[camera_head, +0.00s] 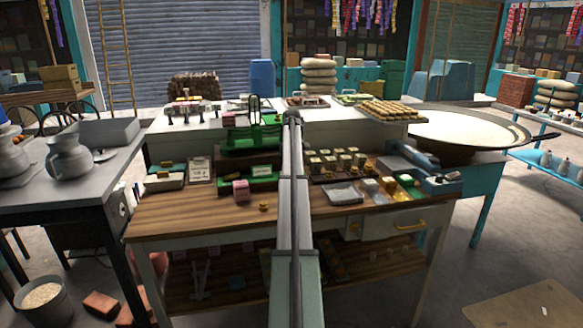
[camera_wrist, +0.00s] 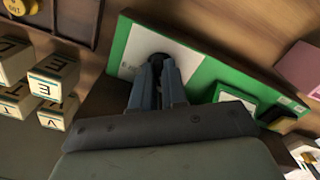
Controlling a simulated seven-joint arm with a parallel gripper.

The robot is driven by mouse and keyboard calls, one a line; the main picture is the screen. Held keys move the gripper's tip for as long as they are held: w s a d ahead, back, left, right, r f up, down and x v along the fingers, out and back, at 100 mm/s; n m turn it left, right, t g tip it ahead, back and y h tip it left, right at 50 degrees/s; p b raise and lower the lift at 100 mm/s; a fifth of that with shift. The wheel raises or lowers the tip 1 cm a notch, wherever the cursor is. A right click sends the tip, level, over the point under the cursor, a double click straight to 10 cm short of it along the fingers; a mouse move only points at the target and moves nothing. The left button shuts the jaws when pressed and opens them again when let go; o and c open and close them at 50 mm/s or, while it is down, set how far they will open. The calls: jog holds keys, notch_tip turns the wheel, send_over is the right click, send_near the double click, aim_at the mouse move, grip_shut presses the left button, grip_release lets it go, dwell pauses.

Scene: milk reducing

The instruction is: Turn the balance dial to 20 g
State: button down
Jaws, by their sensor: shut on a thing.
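The balance is green. In the head view its green body (camera_head: 237,143) stands at the back of the wooden bench, with a lower green front part (camera_head: 262,184). In the wrist view I see a green panel (camera_wrist: 207,71) with a white plate (camera_wrist: 140,52). My gripper (camera_wrist: 158,76) is at this plate, its two fingers close together around a small dark dial knob (camera_wrist: 158,60). The fingers cover most of the knob, so its setting cannot be read. In the head view my arm hides the gripper and dial.
Lettered blocks (camera_wrist: 50,85) stand beside the gripper in the wrist view. A pink box (camera_head: 241,190) and a small yellow weight (camera_head: 263,206) are left of my arm. A dark tray (camera_head: 318,177) of blocks lies to its right. The bench front (camera_head: 200,215) is clear.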

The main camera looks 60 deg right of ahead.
jog(key=m, duration=0.5)
jog(key=shift+m, duration=0.3)
jog(key=m, duration=0.9)
jog(key=shift+a, duration=0.1)
jog(key=m, duration=0.4)
jog(key=shift+m, duration=0.3)
jog(key=c, duration=1.2)
grip_release()
jog(key=shift+o, duration=0.2)
